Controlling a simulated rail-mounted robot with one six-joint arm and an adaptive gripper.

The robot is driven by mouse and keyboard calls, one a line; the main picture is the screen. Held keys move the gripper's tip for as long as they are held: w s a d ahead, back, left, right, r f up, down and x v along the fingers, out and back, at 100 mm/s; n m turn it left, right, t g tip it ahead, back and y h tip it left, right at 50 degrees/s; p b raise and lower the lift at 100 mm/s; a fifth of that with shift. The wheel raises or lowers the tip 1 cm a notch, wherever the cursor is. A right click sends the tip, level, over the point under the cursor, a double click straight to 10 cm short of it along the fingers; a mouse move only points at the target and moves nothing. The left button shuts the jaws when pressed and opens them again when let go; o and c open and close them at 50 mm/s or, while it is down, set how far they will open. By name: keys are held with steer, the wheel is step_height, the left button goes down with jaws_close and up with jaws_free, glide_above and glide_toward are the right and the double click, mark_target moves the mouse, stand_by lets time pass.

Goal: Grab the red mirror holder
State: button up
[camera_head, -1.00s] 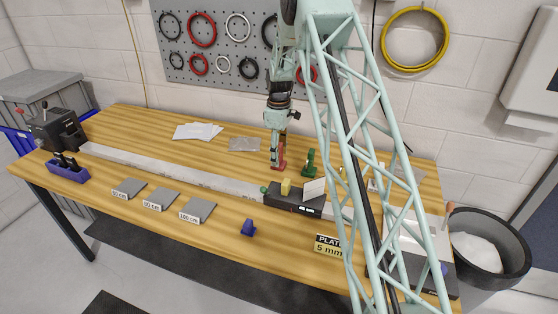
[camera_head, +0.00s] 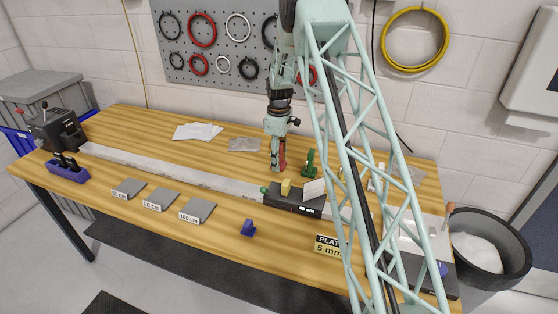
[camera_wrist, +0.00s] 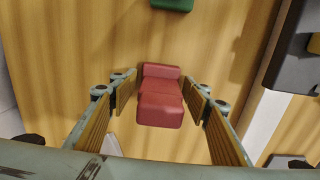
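The red mirror holder (camera_wrist: 161,97) stands on the wooden table and shows between my gripper's two fingers in the wrist view. My gripper (camera_wrist: 160,105) is open, with a finger on each side of the holder and a visible gap to both. In the head view the red holder (camera_head: 282,157) is partly hidden by my gripper (camera_head: 277,166), which points down right at it, low over the table. A green holder (camera_head: 308,163) stands just to its right, and its edge also shows at the top of the wrist view (camera_wrist: 172,4).
A black rail carriage (camera_head: 295,202) with a yellow block (camera_head: 286,187) and a white plate (camera_head: 314,189) sits on the long rail (camera_head: 180,171) in front. A blue holder (camera_head: 248,228) stands nearer. Papers (camera_head: 198,131) lie at the back left.

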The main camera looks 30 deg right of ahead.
steer(key=c, duration=0.7)
steer(key=shift+r, duration=0.1)
steer(key=shift+c, duration=0.4)
steer(key=shift+r+p, duration=0.3)
steer(key=shift+r, duration=4.6)
